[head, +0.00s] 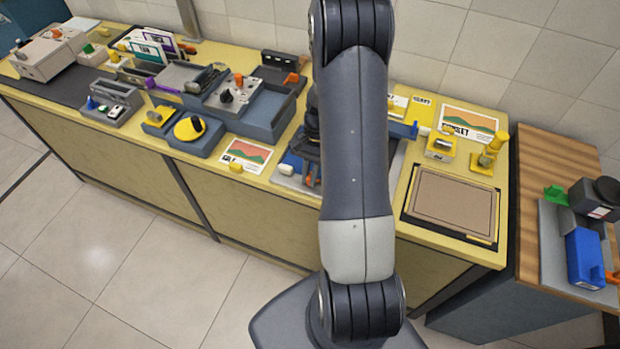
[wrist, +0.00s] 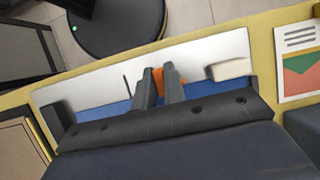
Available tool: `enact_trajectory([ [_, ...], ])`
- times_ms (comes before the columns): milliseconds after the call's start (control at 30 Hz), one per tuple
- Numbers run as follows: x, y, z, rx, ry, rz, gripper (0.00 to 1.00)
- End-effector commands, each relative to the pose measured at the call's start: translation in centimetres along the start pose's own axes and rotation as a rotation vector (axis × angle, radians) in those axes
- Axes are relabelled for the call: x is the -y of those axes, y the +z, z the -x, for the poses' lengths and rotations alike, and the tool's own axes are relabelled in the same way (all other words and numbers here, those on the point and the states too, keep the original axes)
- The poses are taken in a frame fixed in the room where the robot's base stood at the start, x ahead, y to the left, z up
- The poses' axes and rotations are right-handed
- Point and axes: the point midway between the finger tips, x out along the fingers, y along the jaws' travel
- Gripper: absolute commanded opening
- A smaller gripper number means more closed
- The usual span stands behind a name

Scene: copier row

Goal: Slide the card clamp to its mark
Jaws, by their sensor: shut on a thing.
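My gripper (wrist: 161,82) is shut on a small orange piece, which I take to be the card clamp (wrist: 168,76), at a blue rail (wrist: 110,108) in the wrist view. Only part of the clamp shows between and beside the fingers. A thin dark stroke (wrist: 127,84) stands left of the fingers; I cannot tell whether it is the mark.
A cream block (wrist: 229,69) lies on the pale board right of the fingers in the wrist view. A dark end block (wrist: 57,118) stands at left. In the head view, a brown framed pad (head: 452,203) lies right of my arm and grey trays (head: 250,112) stand left.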

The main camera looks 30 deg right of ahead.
Motion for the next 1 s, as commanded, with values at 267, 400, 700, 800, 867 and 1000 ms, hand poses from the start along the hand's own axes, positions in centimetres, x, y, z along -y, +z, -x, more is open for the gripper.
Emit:
enact_trajectory([
  [267, 0.0, -0.1, 0.1, -0.003, -0.001, 0.000, 0.25],
  [400, 0.0, -0.1, 0.1, -0.002, -0.001, 0.000, 0.25],
  [700, 0.0, 0.8, 2.0, -0.002, 0.000, 0.000, 0.25],
  [800, 0.0, 1.2, 3.0, -0.002, -0.001, 0.000, 0.25],
  [867, 0.0, 1.4, 3.6, -0.002, -0.001, 0.000, 0.25],
  [1000, 0.0, 1.9, 4.6, -0.003, -0.001, 0.000, 0.25],
])
